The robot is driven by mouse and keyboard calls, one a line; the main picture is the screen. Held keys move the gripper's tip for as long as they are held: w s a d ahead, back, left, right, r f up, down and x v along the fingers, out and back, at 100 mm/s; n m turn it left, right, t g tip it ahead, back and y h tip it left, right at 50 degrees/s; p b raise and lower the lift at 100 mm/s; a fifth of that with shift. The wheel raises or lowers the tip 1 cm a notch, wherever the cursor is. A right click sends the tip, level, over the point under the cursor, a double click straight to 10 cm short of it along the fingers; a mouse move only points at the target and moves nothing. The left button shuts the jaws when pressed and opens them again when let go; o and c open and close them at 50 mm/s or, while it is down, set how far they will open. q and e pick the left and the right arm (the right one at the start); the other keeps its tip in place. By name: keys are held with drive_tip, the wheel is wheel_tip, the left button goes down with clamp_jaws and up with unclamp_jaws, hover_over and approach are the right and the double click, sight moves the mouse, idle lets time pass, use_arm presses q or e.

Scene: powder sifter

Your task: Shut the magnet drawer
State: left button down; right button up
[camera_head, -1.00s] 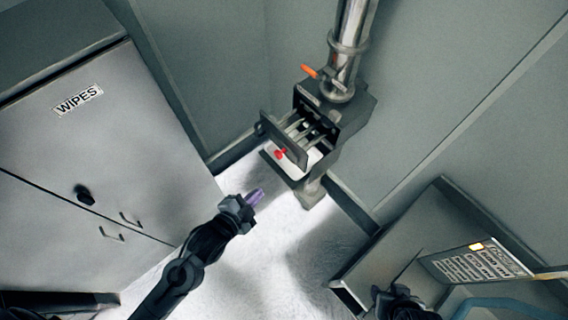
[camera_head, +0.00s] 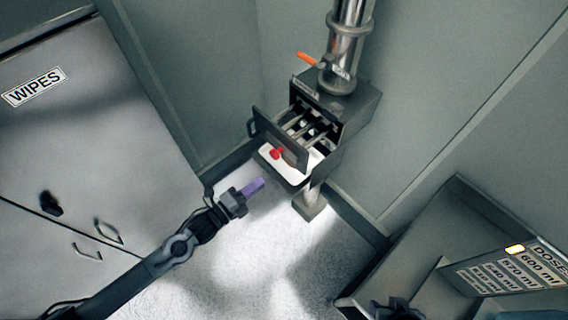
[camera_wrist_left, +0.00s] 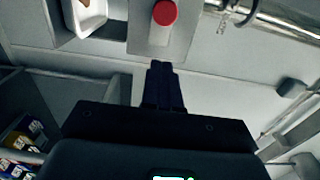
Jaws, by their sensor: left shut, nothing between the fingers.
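The magnet drawer (camera_head: 290,140) stands pulled out of a grey housing (camera_head: 343,105) below a steel pipe. Its front plate (camera_head: 268,130) carries a red knob (camera_head: 277,153), and metal bars (camera_head: 300,125) show behind the plate. My left gripper (camera_head: 258,185) has purple fingers, is shut and empty, and is apart from the drawer, in front of it and lower in the picture. In the left wrist view its closed fingers (camera_wrist_left: 163,72) point toward the plate (camera_wrist_left: 148,38) and the red knob (camera_wrist_left: 165,13). A dark part (camera_head: 398,309) at the bottom right may be my right gripper; its jaws are unclear.
An orange handle (camera_head: 307,58) sticks out beside the pipe. A cabinet marked WIPES (camera_head: 90,130) stands left, and a grey unit with a dose panel (camera_head: 515,270) right. The floor between is clear.

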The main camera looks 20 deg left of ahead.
use_arm(q)
drive_tip(key=p, duration=0.2)
approach(292, 158)
drive_tip(key=x, duration=0.5)
drive_tip(key=shift+w+d+r, duration=0.1)
drive_tip(key=shift+w, duration=0.1)
drive_tip(key=shift+w+d, duration=0.4)
drive_tip(key=shift+w, duration=0.2)
use_arm(e)
drive_tip(key=shift+d+r, duration=0.1)
drive_tip(key=shift+r, duration=0.8)
